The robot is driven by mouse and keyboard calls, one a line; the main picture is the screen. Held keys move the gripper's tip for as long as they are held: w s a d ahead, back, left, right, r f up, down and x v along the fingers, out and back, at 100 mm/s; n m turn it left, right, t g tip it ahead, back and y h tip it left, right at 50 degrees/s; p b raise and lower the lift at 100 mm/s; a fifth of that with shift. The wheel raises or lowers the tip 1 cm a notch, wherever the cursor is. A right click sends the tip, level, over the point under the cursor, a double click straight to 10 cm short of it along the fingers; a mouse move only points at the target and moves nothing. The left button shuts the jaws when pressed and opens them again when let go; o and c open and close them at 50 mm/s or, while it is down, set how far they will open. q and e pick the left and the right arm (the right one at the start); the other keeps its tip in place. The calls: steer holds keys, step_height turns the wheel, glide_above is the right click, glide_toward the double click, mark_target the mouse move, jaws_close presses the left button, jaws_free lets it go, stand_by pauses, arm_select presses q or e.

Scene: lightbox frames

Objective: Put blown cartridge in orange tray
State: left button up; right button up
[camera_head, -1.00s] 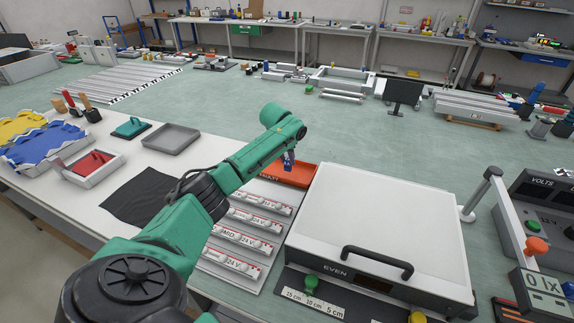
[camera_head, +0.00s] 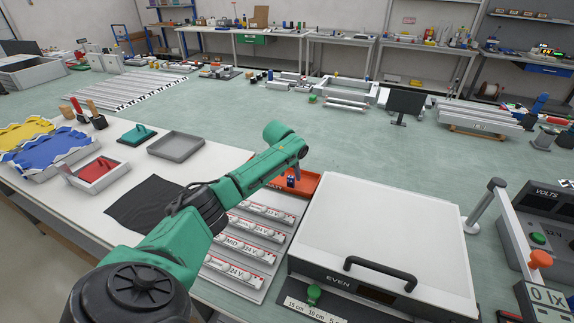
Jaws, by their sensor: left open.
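The orange tray (camera_head: 306,184) lies on the table behind the white lightbox, partly hidden by my left arm. My left gripper (camera_head: 292,181) points down at the tray, small and partly covered by the arm's end. It is open, and I cannot make out a cartridge in or under it. A grey rack (camera_head: 262,243) holds several white cartridges in rows with labels such as MID and 24 V. Part of the rack is hidden behind my arm. I cannot tell which cartridge is blown. My right gripper is not in view.
The white lightbox (camera_head: 385,222) with a black handle stands right of the rack. A black cloth (camera_head: 146,203), an empty grey tray (camera_head: 176,145) and a box with a red item (camera_head: 97,172) lie to the left. Instruments stand at the right edge.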

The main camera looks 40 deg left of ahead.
arm_select(q)
steer(key=b+v, duration=0.1)
steer(key=v, duration=0.9)
steer(key=shift+s+d, duration=0.1)
steer(key=shift+s, duration=0.05)
